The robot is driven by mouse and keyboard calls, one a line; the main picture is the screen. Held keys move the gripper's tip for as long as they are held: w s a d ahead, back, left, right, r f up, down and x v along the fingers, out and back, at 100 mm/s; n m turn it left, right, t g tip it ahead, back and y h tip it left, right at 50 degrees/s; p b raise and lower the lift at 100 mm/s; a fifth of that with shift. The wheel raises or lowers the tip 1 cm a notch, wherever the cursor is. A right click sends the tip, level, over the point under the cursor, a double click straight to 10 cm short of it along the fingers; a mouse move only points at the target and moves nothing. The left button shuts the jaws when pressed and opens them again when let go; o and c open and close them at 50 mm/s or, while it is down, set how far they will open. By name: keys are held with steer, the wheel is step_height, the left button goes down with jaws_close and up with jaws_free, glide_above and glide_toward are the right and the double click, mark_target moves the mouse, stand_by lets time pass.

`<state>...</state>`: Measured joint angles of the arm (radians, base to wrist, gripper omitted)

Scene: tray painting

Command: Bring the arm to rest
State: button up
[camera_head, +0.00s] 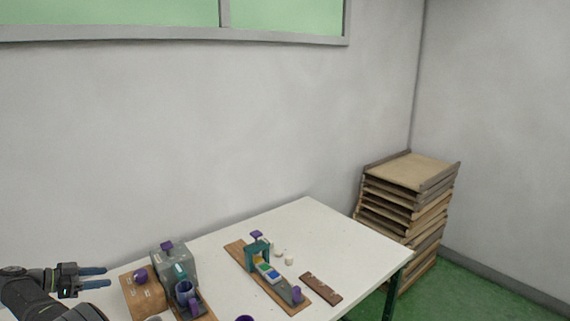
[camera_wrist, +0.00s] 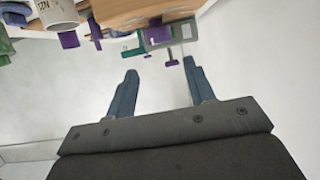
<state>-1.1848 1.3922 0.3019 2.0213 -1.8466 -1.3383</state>
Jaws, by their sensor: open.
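My gripper (camera_head: 94,277) is at the left edge of the head view, over the left end of the white table (camera_head: 345,233). Its two blue-grey fingers are apart with nothing between them. In the wrist view my gripper (camera_wrist: 157,90) also shows open and empty, with its fingers toward the wall. The rest of my arm comes in from the lower left corner of the head view.
A grey machine (camera_head: 175,265) with purple parts stands right of my gripper. A wooden board (camera_head: 234,249) with a teal frame (camera_head: 257,251), a brown strip (camera_head: 321,288) and small white pieces (camera_head: 289,261) lie further right. Stacked wooden trays (camera_head: 425,172) stand in the corner. The table's right end is clear.

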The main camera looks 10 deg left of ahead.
mark_target(139, 274)
steer(key=x, duration=1.2)
steer(key=shift+d+f, duration=0.15)
steer(key=shift+s+n+y, duration=0.1)
steer(key=shift+n+y, duration=0.2)
steer(key=shift+y, duration=0.1)
steer(key=shift+n+t+y, duration=1.5)
steer(key=shift+n+y, duration=1.1)
steer(key=n+y, duration=0.6)
steer(key=y, duration=0.1)
steer(key=v, duration=0.9)
steer(key=shift+s, duration=0.2)
steer(key=shift+d, duration=0.15)
